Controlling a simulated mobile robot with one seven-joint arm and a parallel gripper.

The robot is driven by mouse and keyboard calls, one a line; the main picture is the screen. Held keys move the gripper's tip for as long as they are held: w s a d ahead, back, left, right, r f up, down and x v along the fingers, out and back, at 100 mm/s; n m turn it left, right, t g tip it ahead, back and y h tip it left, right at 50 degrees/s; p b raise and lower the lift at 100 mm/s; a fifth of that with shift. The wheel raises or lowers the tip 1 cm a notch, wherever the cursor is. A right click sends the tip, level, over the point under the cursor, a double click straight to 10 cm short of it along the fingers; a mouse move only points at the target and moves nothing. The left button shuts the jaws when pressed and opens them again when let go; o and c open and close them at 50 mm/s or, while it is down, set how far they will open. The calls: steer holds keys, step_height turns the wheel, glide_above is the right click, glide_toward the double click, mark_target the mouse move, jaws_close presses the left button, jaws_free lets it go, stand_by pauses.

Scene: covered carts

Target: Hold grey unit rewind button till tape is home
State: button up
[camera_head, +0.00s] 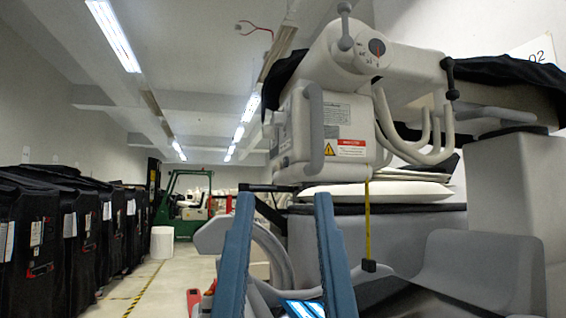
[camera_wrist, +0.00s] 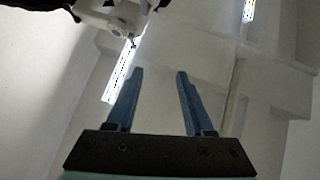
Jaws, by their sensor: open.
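The grey unit (camera_head: 325,130) is a pale box with a dial on the joint above it, a side handle and a yellow warning label. A yellow tape (camera_head: 367,220) hangs out from under it, ending in a dark block (camera_head: 369,266) well below the box. I cannot make out the rewind button. My gripper (camera_head: 284,198) is open and empty, its blue fingers pointing up, in front of and below the unit in the picture. In the wrist view my gripper (camera_wrist: 154,73) faces the ceiling, with part of pale equipment (camera_wrist: 120,18) at the top left.
Black covered carts (camera_head: 30,240) line the left wall. A green forklift (camera_head: 188,200) and a white bin (camera_head: 162,242) stand farther back. A padded table (camera_head: 400,208) and a grey moulded seat (camera_head: 470,270) are at the right.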

jaws_close()
stand_by(1.7)
